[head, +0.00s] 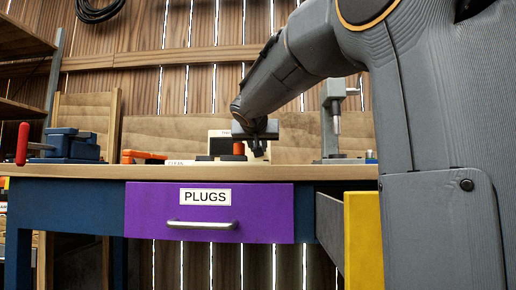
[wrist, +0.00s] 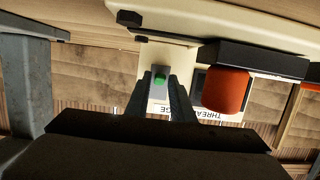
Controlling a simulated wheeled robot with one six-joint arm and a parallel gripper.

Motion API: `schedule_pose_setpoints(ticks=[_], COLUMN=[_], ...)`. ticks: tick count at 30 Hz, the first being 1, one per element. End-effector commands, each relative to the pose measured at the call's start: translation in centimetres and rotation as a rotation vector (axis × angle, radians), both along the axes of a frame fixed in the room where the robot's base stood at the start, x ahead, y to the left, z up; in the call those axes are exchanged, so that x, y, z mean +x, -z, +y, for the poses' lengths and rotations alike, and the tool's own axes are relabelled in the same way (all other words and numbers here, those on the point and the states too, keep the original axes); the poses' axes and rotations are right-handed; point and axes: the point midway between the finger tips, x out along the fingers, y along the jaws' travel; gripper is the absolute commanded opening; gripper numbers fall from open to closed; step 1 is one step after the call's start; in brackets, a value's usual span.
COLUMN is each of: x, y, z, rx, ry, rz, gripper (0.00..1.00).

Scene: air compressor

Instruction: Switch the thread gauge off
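The thread gauge (head: 221,134) is a cream unit at the back of the bench, partly hidden behind my arm in the head view. In the wrist view its cream body (wrist: 120,70) appears upside down, with a label reading "THREAD" and "GAUGE" (wrist: 228,116) partly covered. A small green switch (wrist: 160,79) sits on a grey plate. An orange-red cylinder (wrist: 226,91) is beside it on a dark block. My gripper (wrist: 160,86) has its fingers apart, one on each side of the green switch; contact is not clear. In the head view my gripper (head: 256,149) is at the gauge.
The wooden bench top (head: 150,172) carries a blue vise (head: 70,146) with a red handle at left, an orange tool (head: 143,156), and a grey stand (head: 335,120) right of my gripper. Below are a purple PLUGS drawer (head: 150,215) and a yellow-fronted open drawer (head: 362,240).

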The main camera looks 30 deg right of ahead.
Motion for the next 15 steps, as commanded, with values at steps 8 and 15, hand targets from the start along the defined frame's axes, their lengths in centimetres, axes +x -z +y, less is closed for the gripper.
schedule_pose_setpoints(ticks=[8, 15], x=[0.0, -1.2], y=[0.1, -0.3], z=[0.0, 0.8], rx=[0.001, 0.001], ry=[0.001, -0.001], rz=[0.002, 0.002], gripper=[0.33, 0.33])
